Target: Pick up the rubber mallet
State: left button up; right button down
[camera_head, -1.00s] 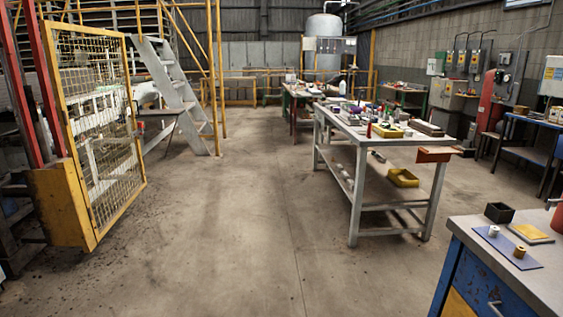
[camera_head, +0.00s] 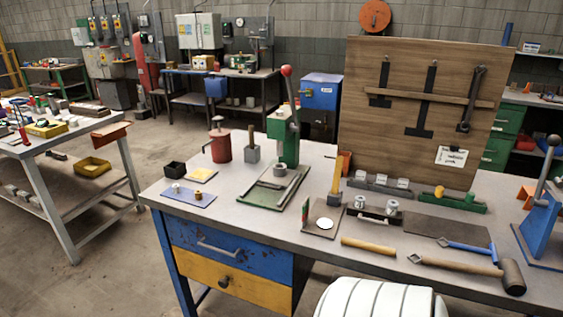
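A mallet (camera_head: 513,276) with a dark brown cylindrical head and a light wooden handle lies on the grey workbench (camera_head: 330,254), near its front edge at the right. Its handle points left, away from the head. A tool with a blue handle (camera_head: 466,246) lies just behind it. A separate wooden handle (camera_head: 368,246) lies to its left. The mallet is fully visible and nothing lies on it. Neither of my grippers is in view.
A wooden tool board (camera_head: 415,70) stands at the back of the bench. A blue lever tool (camera_head: 543,225) stands at the right, behind the mallet head. A green press (camera_head: 284,135) stands left of centre. A white ribbed shape (camera_head: 380,300) is at the bottom edge.

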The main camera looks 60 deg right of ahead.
aim_at(509, 271)
jog(key=z, duration=3.45)
